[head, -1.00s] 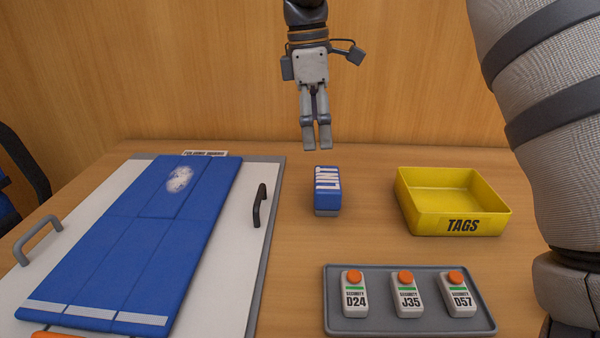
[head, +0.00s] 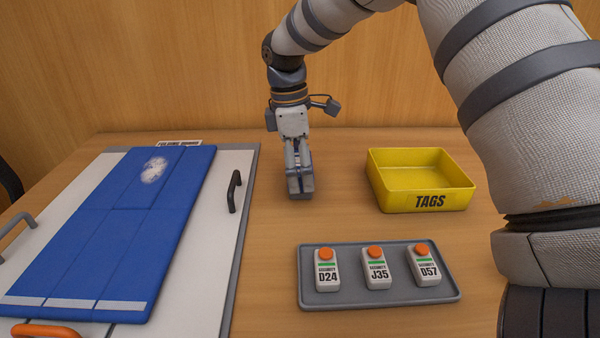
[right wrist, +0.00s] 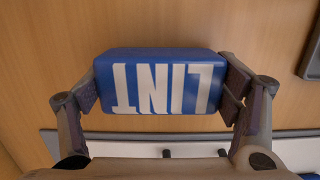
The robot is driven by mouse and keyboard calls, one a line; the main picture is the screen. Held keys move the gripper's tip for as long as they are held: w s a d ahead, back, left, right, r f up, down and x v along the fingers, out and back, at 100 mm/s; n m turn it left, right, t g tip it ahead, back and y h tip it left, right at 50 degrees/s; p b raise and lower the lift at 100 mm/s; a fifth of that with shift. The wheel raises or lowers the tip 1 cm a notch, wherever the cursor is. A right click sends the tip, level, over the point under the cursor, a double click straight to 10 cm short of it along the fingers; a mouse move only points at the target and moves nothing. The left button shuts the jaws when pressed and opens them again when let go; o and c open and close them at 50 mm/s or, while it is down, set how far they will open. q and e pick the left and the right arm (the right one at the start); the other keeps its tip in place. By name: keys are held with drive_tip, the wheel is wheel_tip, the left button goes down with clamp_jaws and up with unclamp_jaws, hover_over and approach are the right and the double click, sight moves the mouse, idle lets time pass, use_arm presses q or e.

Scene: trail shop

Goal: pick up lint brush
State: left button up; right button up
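The lint brush is a blue block with white LINT lettering (right wrist: 165,82), upside down in the right wrist view. My right gripper (right wrist: 164,92) has a finger pad against each short end of it, with no clear gap. In the head view the right gripper (head: 300,190) points down at the table between the folding board and the yellow tray, and its near finger hides the brush. I cannot tell whether the brush still touches the table. My left gripper is not in view.
A folding board (head: 240,200) with a folded blue garment (head: 120,225) lies at left. A yellow TAGS tray (head: 400,200) stands right of the gripper. A grey tray (head: 345,295) with three security tags lies in front. Bare table surrounds the gripper.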

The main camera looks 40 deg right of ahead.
drive_tip(key=shift+c, duration=1.4)
drive_tip(key=shift+r, duration=0.15)
wheel_tip(320, 180, up, 3)
drive_tip(key=shift+f, duration=0.1)
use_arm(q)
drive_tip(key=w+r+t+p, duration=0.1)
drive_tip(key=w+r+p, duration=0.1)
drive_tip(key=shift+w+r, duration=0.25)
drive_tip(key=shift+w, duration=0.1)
use_arm(e)
drive_tip(key=s+a+r, duration=0.9)
drive_tip(key=a+r, duration=0.1)
drive_tip(key=shift+a, duration=0.35)
drive_tip(key=shift+s, duration=0.1)
